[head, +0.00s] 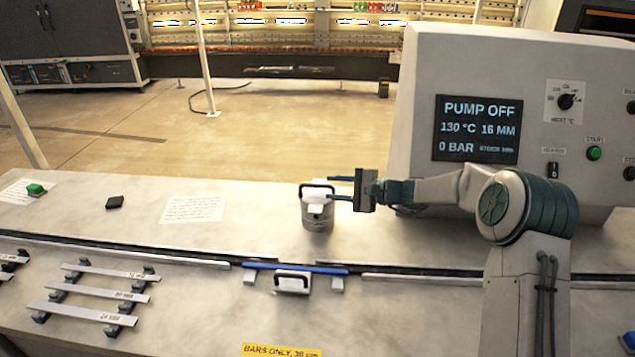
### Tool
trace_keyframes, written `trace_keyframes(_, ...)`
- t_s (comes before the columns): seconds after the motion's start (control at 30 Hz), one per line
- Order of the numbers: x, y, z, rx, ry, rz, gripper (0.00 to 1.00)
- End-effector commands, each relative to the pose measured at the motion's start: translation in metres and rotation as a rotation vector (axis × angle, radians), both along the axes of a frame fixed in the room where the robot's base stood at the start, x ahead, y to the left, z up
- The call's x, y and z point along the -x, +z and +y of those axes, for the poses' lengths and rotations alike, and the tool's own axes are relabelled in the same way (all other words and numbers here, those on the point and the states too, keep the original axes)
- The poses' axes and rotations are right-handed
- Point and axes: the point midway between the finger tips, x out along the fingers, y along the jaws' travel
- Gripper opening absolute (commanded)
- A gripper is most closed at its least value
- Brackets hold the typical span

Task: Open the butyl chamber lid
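A grey metal cylinder (318,217) stands upright on the bench, with a dark arched handle (317,186) on its top and a pale label on its front. A second dark handle sits on a small light plate (292,290) at the front of the bench, just below a blue bar (296,268). I cannot tell from the picture which of these is the butyl chamber lid. My gripper (330,187) reaches in from the right with its two blue fingers apart, at the right side of the cylinder's handle. Whether they touch it is not clear.
A control panel (476,128) reading PUMP OFF, 130 °C and 0 BAR stands behind my arm at right. Several metal bars (95,289) lie on the bench's left.

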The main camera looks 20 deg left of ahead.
Motion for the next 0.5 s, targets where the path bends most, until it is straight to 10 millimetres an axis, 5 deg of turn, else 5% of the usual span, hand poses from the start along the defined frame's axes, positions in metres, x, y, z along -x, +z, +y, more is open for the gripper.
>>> trace_keyframes(0.23,-0.005,-0.007,0.043,0.001,0.002,0.002,0.33)
trace_keyframes(0.5,-0.007,-0.013,0.057,0.002,0.0,0.0,0.33)
